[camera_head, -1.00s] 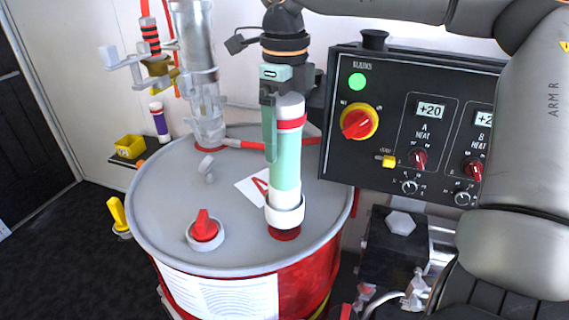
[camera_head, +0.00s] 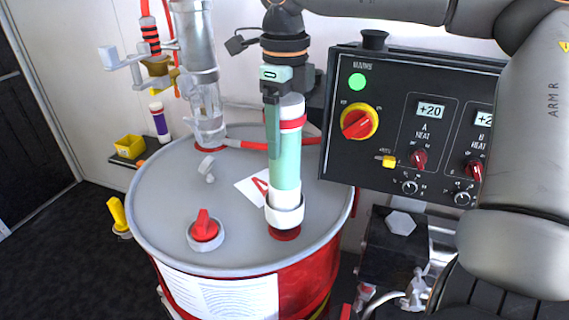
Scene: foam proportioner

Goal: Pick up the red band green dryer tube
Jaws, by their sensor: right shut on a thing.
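The green dryer tube with a red band (camera_head: 287,172) stands upright over the near right part of the drum's grey lid. Its white lower end is at a white ring collar (camera_head: 285,213) above a red fitting on the lid. My right gripper (camera_head: 275,125) comes down from above and is shut on the tube's upper part, near the red band. One finger shows along the tube's left side; the other is hidden. My left gripper is not in view.
The red drum (camera_head: 236,250) carries a red-handled cap (camera_head: 205,227). A clear pump tube (camera_head: 207,110) stands at the back. A black control box (camera_head: 420,125) is close on the right. A purple-banded tube (camera_head: 159,122) and yellow bin (camera_head: 130,147) are at the left.

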